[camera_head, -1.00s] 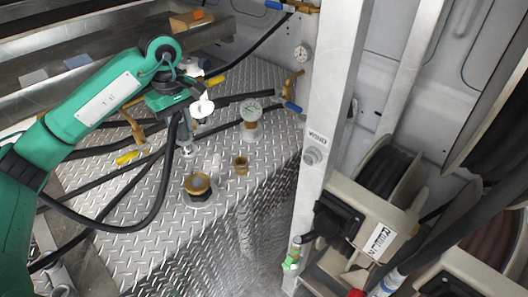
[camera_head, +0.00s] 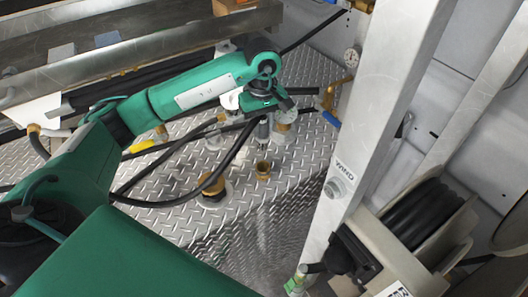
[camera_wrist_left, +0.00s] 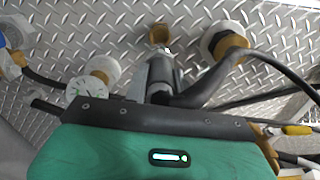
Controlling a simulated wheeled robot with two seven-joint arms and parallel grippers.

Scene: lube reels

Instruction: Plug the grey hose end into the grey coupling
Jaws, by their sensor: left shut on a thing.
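My left gripper (camera_head: 264,112) is shut on the grey hose end (camera_head: 264,131), which points down over the ridged metal plate. In the left wrist view the grey hose end (camera_wrist_left: 160,72) sticks out past the gripper, and its black hose bends away to the right. My right gripper is not in view.
A small brass fitting (camera_head: 263,170) stands on the plate (camera_head: 300,160) just below the hose end. A larger brass fitting (camera_head: 212,184) is to its left. The pale post (camera_head: 375,130) rises at right, with a hose reel (camera_head: 425,215) beyond it. Loose black hoses cross the plate.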

